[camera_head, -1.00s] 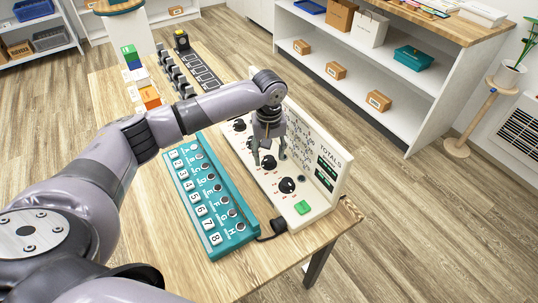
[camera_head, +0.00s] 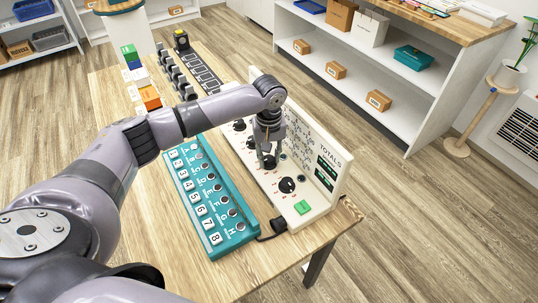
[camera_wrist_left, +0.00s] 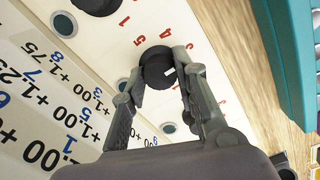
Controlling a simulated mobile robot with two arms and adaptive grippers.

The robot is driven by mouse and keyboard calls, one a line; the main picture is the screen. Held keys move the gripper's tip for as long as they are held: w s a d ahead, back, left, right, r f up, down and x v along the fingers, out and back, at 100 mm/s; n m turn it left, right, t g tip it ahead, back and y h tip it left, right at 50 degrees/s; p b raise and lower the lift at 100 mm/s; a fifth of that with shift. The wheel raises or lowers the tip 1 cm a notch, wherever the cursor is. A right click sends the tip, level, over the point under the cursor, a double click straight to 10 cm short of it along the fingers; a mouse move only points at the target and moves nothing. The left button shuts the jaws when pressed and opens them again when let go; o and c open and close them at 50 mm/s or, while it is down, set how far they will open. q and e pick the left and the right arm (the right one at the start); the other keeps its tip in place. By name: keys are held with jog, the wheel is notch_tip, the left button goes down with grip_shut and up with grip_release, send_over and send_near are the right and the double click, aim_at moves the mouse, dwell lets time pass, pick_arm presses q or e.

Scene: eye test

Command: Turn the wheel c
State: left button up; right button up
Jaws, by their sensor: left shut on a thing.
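The white console (camera_head: 325,195) carries a row of round black wheels on its flat front part. My left gripper (camera_head: 268,163) comes down from above onto one of them, just past the nearest wheel (camera_head: 287,185). In the left wrist view its two fingers lie on either side of a black wheel (camera_wrist_left: 157,67) with a white mark on its top, and they are shut on it. Red digits ring this wheel. My right gripper is not in view.
A teal box (camera_head: 218,212) with numbered keys lies alongside the console. A green button (camera_head: 304,207) is at the console's near end. Colored blocks (camera_head: 149,96) stand farther back on the wooden table. A white shelf unit (camera_head: 400,110) is behind.

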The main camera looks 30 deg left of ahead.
pick_arm(q)
grip_shut()
jog(key=shift+r+m+p, duration=0.15)
jog(key=shift+m+p, duration=0.15)
jog(key=shift+p, duration=0.4)
jog(key=m+p, duration=0.3)
jog(key=p, duration=0.2)
jog(key=shift+s+r, duration=0.1)
jog(key=m+p, duration=0.1)
jog(key=m, duration=0.1)
jog(key=shift+m+p, duration=0.3)
jog(key=shift+p, duration=0.05)
jog(key=shift+f+m+p, duration=0.2)
jog(key=shift+m+p, duration=0.45)
jog(key=shift+m, duration=0.45)
jog(key=o, duration=0.9)
grip_release()
